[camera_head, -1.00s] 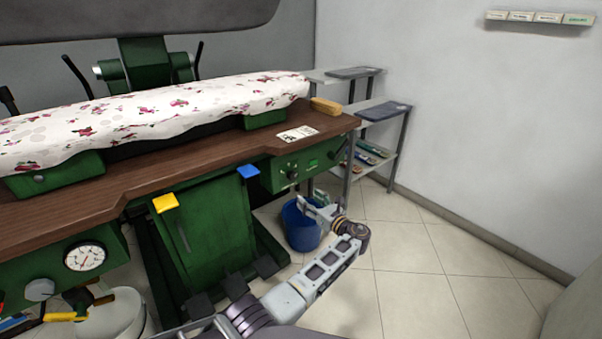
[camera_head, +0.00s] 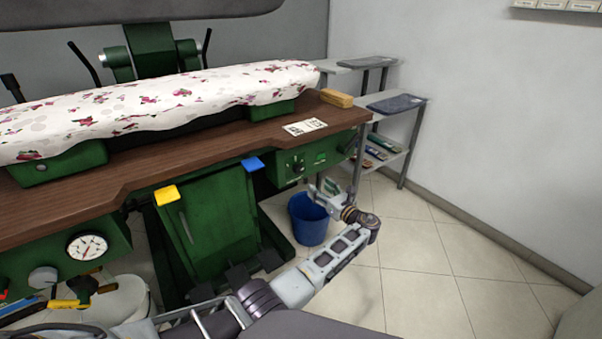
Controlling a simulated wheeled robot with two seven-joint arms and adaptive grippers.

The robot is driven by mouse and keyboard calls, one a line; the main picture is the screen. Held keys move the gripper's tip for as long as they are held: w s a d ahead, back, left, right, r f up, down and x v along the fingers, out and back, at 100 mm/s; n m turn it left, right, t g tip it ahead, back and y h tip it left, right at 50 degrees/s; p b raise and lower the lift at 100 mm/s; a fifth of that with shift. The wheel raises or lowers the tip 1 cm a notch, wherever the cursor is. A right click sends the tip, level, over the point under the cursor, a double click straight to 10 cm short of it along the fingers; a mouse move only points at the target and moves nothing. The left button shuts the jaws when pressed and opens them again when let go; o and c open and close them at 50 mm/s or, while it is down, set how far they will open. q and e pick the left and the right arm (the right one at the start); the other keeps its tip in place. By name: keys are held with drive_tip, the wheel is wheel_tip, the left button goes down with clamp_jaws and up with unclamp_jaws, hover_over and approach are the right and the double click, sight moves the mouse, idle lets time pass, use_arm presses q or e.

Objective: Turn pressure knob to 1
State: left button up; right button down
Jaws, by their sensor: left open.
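The green press (camera_head: 212,232) has a control panel (camera_head: 322,152) under the right end of its wooden top. On it are a small dark round knob (camera_head: 298,167) and a green-lit display (camera_head: 320,157). The knob's markings are too small to read. A round white gauge (camera_head: 87,246) and a grey knob (camera_head: 42,277) are at the lower left. I cannot tell which knob is the pressure knob. My left gripper (camera_head: 320,188) is open and empty, below and right of the dark knob and apart from it. My right gripper is not in view.
A blue bucket (camera_head: 309,218) stands on the floor behind my left gripper. Metal shelves (camera_head: 391,148) stand at the right of the press. The tiled floor (camera_head: 430,270) at right is clear.

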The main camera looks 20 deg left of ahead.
sight(300, 171)
use_arm(q)
drive_tip(key=b+x, duration=0.4)
drive_tip(key=x, duration=0.6)
drive_tip(key=shift+w+a, duration=0.15)
drive_tip(key=shift+a, duration=0.05)
drive_tip(key=shift+b+x, duration=1)
drive_tip(key=shift+x, duration=0.45)
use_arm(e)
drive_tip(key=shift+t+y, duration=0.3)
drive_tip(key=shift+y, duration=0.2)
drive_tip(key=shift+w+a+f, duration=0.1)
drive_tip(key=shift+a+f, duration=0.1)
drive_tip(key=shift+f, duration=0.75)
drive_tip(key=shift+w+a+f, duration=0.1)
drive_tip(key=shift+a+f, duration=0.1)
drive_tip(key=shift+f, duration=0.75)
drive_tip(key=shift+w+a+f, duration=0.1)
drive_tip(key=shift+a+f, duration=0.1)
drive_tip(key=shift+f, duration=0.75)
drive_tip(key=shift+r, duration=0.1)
use_arm(q)
drive_tip(key=c, duration=1)
drive_tip(key=shift+c, duration=0.2)
